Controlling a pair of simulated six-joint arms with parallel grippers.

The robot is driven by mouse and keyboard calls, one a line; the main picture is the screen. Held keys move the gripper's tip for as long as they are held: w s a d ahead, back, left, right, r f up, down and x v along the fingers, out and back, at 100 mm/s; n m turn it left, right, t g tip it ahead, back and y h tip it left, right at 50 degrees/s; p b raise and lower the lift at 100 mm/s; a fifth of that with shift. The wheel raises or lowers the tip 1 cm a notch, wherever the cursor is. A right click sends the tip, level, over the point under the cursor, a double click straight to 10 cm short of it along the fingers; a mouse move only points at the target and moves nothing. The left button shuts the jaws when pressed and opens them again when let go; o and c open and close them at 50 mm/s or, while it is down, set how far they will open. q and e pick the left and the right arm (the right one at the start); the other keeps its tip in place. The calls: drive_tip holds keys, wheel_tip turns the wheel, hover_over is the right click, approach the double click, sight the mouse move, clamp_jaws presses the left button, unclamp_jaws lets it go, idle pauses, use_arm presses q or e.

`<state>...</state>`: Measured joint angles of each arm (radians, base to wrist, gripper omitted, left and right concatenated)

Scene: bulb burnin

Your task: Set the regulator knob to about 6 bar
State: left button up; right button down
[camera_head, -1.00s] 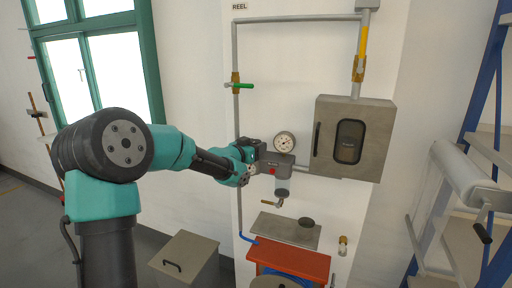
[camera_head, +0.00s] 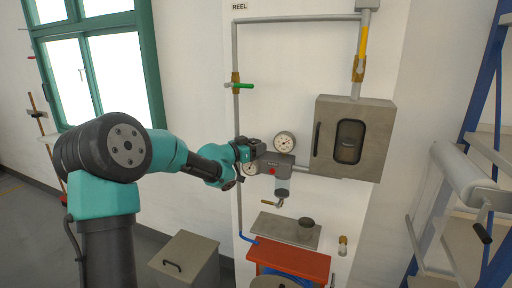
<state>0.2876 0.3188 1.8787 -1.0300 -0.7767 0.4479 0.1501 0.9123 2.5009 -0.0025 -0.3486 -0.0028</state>
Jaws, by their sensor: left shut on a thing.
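The grey regulator (camera_head: 277,164) is mounted on the white wall panel, with a red button-like spot on its front. A round white-faced gauge (camera_head: 284,142) sits above it. A second gauge (camera_head: 250,169) shows partly at its left, beside my arm. The gauge readings are too small to tell. My left gripper (camera_head: 259,148) is at the regulator's upper left, shut on what seems to be the regulator knob. The jaws and wrist hide the knob, so its setting cannot be seen. A clear bowl (camera_head: 282,186) hangs under the regulator. My right gripper is not in view.
A grey cabinet (camera_head: 376,118) stands close at the right of the regulator. A pipe with a green-handled valve (camera_head: 242,86) runs up the left.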

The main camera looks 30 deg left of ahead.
use_arm(q)
drive_tip(key=shift+r+m+h, duration=0.1)
drive_tip(key=shift+m+h, duration=0.2)
drive_tip(key=shift+h, duration=0.1)
drive_tip(key=o, duration=0.9)
drive_tip(key=v, duration=1.7)
drive_tip(key=shift+s+a+r, duration=0.1)
drive_tip(key=shift+s+a, duration=0.05)
